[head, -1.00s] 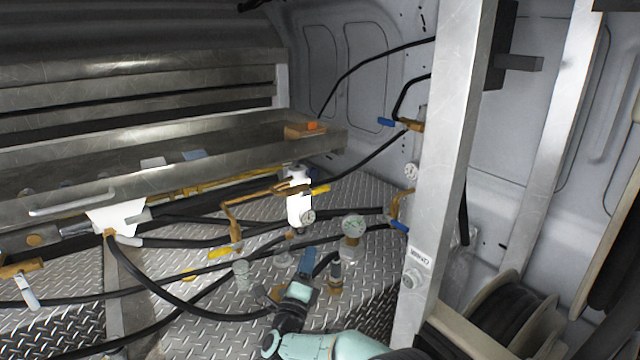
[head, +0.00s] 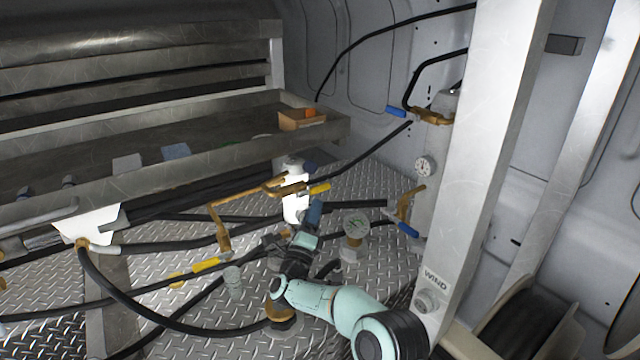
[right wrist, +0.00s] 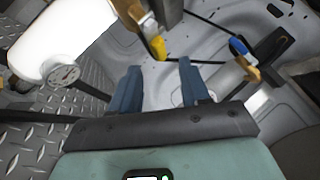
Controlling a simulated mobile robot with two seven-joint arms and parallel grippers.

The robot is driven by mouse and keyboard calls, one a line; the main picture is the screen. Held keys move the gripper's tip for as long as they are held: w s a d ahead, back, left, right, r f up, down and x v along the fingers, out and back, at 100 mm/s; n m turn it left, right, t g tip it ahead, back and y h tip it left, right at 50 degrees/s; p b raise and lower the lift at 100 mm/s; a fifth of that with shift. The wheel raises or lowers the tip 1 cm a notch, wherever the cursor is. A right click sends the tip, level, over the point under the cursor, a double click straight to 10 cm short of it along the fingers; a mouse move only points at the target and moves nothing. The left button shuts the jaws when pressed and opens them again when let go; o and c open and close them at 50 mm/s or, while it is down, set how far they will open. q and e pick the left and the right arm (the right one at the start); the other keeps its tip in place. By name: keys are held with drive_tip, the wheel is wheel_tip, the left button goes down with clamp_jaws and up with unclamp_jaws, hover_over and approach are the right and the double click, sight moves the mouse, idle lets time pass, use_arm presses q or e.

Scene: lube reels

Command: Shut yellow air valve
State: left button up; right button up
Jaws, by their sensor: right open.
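A yellow valve handle (head: 320,188) sits on brass piping (head: 285,189) beside the white cylinder (head: 295,208) in the head view. In the right wrist view a yellow handle (right wrist: 159,48) shows just beyond the fingertips, roughly between them and apart from them. A second yellow handle (head: 206,264) is on a brass fitting lower left in the head view. My right gripper (head: 315,208), with blue fingers, is below the first yellow handle. In the right wrist view its fingers (right wrist: 158,78) are spread with nothing between them. My left gripper is not in view.
Blue-handled valves (head: 397,111) (head: 408,230) are on the right by a metal post (head: 482,170). Black hoses (head: 150,247) cross the diamond-plate floor. A metal tray (head: 230,137) lies behind.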

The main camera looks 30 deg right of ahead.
sight(318, 189)
drive_tip(key=p+x, duration=0.3)
drive_tip(key=x, duration=0.4)
drive_tip(key=shift+a+r, duration=0.15)
drive_tip(key=shift+r, duration=0.05)
drive_tip(key=shift+w+d+p, duration=0.45)
drive_tip(key=shift+w+d, duration=0.05)
drive_tip(key=shift+w, duration=0.05)
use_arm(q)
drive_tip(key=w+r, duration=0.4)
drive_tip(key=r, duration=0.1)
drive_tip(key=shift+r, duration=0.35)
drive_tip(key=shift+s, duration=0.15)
use_arm(e)
drive_tip(key=shift+s, duration=0.1)
drive_tip(key=shift+c, duration=0.3)
clamp_jaws()
